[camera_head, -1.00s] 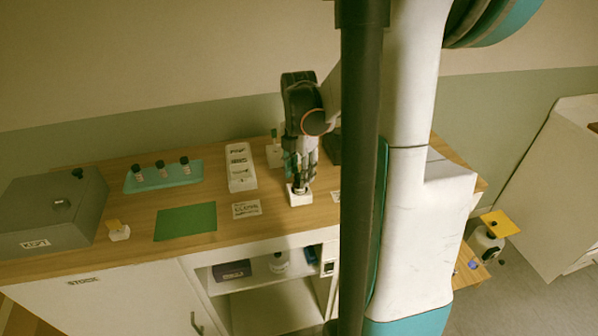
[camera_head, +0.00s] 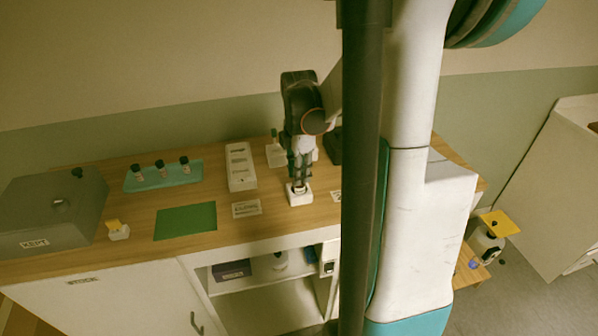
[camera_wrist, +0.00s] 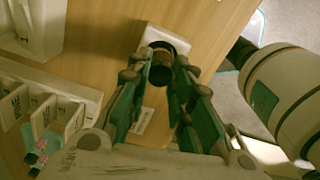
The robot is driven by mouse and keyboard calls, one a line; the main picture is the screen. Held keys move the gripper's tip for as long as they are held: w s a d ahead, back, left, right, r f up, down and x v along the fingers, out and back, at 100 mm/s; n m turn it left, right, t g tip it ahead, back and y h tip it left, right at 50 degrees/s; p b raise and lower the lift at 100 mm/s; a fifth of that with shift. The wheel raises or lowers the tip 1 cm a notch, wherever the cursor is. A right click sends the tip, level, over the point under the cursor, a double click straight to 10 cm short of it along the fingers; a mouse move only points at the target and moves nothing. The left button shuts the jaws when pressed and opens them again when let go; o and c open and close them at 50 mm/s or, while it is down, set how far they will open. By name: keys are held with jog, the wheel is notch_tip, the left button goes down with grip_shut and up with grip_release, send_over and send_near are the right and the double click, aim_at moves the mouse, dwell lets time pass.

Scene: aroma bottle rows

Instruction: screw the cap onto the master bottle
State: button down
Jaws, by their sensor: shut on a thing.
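My gripper (camera_head: 300,182) points straight down over a small white holder block (camera_head: 299,198) near the front of the wooden counter. In the wrist view, my gripper's fingertips (camera_wrist: 162,70) are shut on a dark round cap (camera_wrist: 161,74). The white block (camera_wrist: 158,34) shows beyond it. The master bottle is mostly hidden under the fingers and the cap, in or just above the block. I cannot tell how far the cap sits on its neck.
A green mat (camera_head: 186,221), a white label card (camera_head: 246,209) and a white divided tray (camera_head: 241,167) lie to the left. A teal rack (camera_head: 150,180) holds 3 dark-capped bottles. A grey box (camera_head: 40,215) marked KEPT stands far left. A dark block (camera_head: 334,148) stands behind right.

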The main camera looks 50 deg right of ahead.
jog(key=m, duration=0.3)
jog(key=shift+m, duration=0.4)
jog(key=m, duration=0.3)
jog(key=shift+m, duration=0.4)
jog(key=m, duration=0.6)
jog(key=c, duration=1.5)
grip_release()
